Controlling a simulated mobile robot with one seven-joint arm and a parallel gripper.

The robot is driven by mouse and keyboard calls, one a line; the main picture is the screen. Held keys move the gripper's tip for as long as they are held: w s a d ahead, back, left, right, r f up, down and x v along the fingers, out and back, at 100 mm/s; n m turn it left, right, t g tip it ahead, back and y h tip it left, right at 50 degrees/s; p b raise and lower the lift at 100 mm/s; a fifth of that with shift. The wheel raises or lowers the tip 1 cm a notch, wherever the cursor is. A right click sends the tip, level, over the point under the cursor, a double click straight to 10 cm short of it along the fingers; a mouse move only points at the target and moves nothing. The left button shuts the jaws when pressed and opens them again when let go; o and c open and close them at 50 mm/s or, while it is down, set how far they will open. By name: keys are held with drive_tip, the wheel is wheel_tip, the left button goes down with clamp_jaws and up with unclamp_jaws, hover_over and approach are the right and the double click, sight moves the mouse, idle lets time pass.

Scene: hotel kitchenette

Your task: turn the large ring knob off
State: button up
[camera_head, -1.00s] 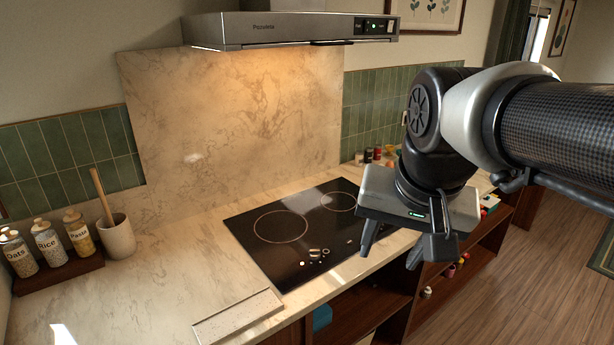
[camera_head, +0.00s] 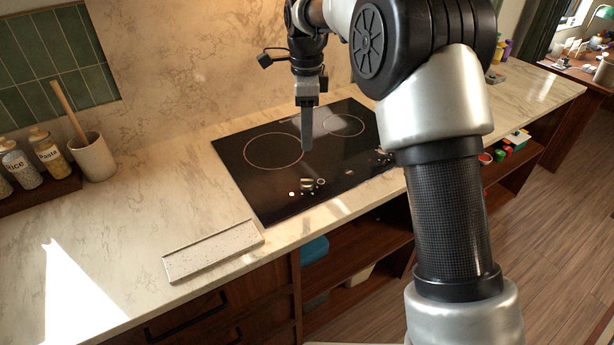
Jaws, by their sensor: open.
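The black cooktop (camera_head: 240,165) is set in the marble counter, with a large ring marking (camera_head: 262,166) on the left and a smaller ring marking (camera_head: 343,125) on the right. Small controls sit near its front edge: a metallic knob (camera_head: 307,184), a small ring shape beside it, and others further right. The metallic knob may be the large ring's, but no label is readable and its setting cannot be told. My gripper (camera_head: 307,148) is open and empty, pointing down, seen edge-on over the cooktop, at the large ring's right edge in the picture and behind the knob.
A speckled tray (camera_head: 213,251) lies on the counter, front left of the cooktop. A beige crock (camera_head: 93,158) with a wooden utensil and labelled jars (camera_head: 50,151) stand at left. My arm blocks the view right of the cooktop. Open shelves (camera_head: 345,285) are below. Counter between jars and cooktop is clear.

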sight(307, 180)
wheel_tip(307, 180, down, 15)
drive_tip(key=shift+f+b, duration=0.15)
drive_tip(key=shift+b, duration=0.15)
drive_tip(key=c, duration=1.1)
